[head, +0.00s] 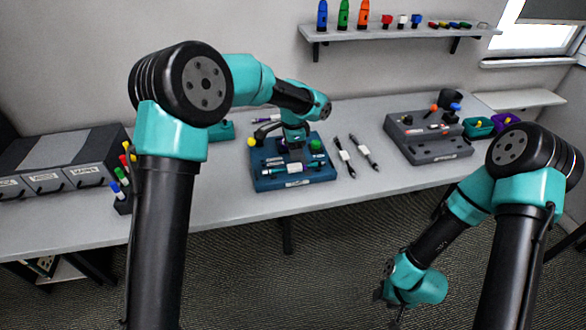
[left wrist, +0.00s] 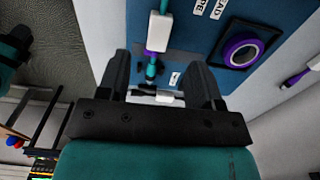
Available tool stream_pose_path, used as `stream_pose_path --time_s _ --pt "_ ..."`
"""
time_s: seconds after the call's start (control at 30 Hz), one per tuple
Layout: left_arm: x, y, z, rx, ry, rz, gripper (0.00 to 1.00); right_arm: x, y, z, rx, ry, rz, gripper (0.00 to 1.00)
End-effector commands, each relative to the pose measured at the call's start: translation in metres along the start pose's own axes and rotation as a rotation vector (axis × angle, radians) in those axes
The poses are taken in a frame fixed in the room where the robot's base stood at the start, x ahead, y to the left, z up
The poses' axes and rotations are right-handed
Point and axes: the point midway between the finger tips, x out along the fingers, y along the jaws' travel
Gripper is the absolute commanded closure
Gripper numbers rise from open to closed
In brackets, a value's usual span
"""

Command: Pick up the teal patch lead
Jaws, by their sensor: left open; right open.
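The teal patch lead (head: 276,171) lies across the front part of a blue board (head: 262,183) on the table. It has teal sections and a white sleeve. My left gripper (head: 288,152) is just above the board and hides part of it. In the left wrist view the lead (left wrist: 152,68) runs between the two open fingers of my left gripper (left wrist: 160,85), with a white sleeve (left wrist: 158,32) on it and dark clip-like parts around it. Whether the fingers touch it I cannot tell. My right gripper (head: 390,295) is open and empty, low in front of the table, far from the lead.
A purple tape roll (left wrist: 240,52) in a dark holder sits on the board. Two dark leads (head: 354,155) lie right of it. A grey block (head: 430,150) stands further right. Grey drawers (head: 60,165) and a marker holder (head: 121,190) are at left. A shelf (head: 400,31) hangs above.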

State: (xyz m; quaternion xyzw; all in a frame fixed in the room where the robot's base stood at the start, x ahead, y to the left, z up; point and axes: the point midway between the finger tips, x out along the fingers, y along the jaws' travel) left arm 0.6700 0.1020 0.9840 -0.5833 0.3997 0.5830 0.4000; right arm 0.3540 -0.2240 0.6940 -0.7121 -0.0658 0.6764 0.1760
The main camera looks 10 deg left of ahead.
Motion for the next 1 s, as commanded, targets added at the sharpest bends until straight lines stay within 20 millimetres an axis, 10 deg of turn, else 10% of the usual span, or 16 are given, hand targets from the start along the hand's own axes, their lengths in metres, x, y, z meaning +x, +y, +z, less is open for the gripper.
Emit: stream_pose_path --time_s 1.0 --pt "0.070 0.001 0.001 0.001 0.000 0.001 0.40 0.000 0.000 0.000 0.000 0.000 0.000 0.57"
